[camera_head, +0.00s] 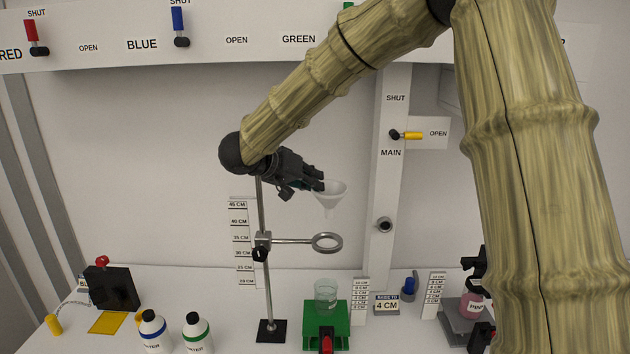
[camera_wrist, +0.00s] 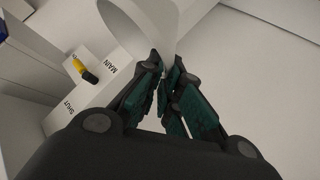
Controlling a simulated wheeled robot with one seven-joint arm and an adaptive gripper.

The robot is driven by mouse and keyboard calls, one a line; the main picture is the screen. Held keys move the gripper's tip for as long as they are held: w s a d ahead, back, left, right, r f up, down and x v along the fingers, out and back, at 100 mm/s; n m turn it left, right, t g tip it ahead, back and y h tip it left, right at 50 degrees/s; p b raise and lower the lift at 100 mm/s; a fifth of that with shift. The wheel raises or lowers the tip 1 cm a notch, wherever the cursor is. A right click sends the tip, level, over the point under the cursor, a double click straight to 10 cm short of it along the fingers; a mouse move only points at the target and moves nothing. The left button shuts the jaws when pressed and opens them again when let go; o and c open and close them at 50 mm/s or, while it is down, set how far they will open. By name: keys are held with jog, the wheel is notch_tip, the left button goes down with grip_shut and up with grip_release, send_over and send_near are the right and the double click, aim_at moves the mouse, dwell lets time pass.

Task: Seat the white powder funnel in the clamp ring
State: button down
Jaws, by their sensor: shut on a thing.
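The white powder funnel (camera_head: 331,193) is upright, wide mouth up, held in the air by its left rim in the head view. My gripper (camera_head: 319,184) is shut on that rim. In the wrist view the funnel (camera_wrist: 140,22) shows as a white curved wall at the fingertips of my gripper (camera_wrist: 169,65). The clamp ring (camera_head: 327,242) is a grey metal ring at the end of a horizontal rod on the stand (camera_head: 265,290). The ring is empty. The funnel is above the ring and apart from it, with its spout pointing down.
A glass beaker (camera_head: 326,292) stands on a green block (camera_head: 338,320) below the ring. A height scale (camera_head: 239,240) is left of the stand. Capped bottles (camera_head: 196,331) stand front left. The MAIN valve (camera_head: 405,135) is on the post behind, right of my gripper.

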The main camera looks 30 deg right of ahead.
jog(key=shift+f, duration=0.95)
jog(key=f, duration=0.4)
jog(key=shift+w+f+b, duration=0.1)
jog(key=shift+w+b, duration=0.15)
jog(key=shift+b, duration=0.1)
jog(key=shift+s, duration=0.1)
jog(key=shift+a+p, duration=0.1)
jog(key=shift+p, duration=0.25)
notch_tip(320, 180, down, 7)
dwell(4.4)
